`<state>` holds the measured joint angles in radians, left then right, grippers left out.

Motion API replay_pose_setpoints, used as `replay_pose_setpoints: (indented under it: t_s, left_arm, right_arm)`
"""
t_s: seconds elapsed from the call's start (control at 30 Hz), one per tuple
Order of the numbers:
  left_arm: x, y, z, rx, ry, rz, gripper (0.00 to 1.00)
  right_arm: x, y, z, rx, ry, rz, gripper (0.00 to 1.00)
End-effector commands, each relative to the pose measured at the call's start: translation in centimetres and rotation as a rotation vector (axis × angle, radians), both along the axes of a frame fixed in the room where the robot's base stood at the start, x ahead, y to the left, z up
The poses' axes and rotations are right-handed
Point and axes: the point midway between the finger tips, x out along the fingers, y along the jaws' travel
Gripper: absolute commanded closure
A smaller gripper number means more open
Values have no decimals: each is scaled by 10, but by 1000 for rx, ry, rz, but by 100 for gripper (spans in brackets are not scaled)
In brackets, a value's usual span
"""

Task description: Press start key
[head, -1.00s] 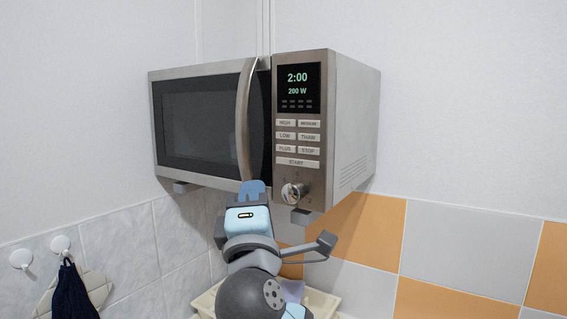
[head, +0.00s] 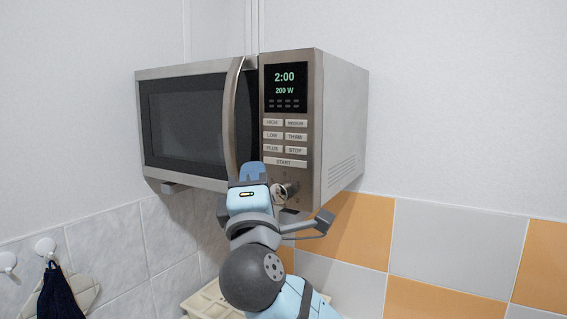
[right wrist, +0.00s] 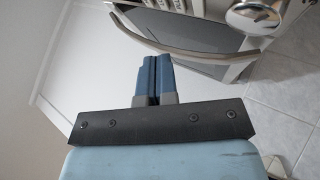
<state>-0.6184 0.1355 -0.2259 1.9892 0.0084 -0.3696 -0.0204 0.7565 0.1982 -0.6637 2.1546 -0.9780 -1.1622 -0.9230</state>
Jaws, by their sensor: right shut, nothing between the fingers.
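The start key (head: 285,162) is the wide pale key at the bottom of the microwave's keypad, labelled START. The microwave (head: 318,120) hangs in the corner, its door closed and its display (head: 285,88) reading 2:00 and 200 W. My right gripper (head: 252,170) is shut and empty, with its blue fingers just left of the start key in the head view. Whether the fingertips touch the microwave cannot be told. In the right wrist view the shut fingers (right wrist: 154,75) point toward the microwave front. My left gripper is not in view.
The curved door handle (head: 232,118) stands out from the front, close to my right fingers. A round knob (head: 285,192) sits below the start key and also shows in the right wrist view (right wrist: 254,15). A dark cloth (head: 55,292) hangs from a wall hook at left.

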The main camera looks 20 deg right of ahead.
Motion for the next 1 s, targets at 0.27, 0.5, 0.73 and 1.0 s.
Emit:
replay_pose_setpoints:
  t_s: [0.27,0.5,0.73,1.0]
  left_arm:
    - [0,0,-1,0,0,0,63]
    - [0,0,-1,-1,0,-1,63]
    - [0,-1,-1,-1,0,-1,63]
    - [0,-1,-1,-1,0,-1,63]
  right_arm:
    - [22,-27,-1,-1,1,0,100]
    - [29,-37,0,0,0,1,100]
    - [30,-37,0,0,0,2,100]
    - [30,-37,0,0,0,2,100]
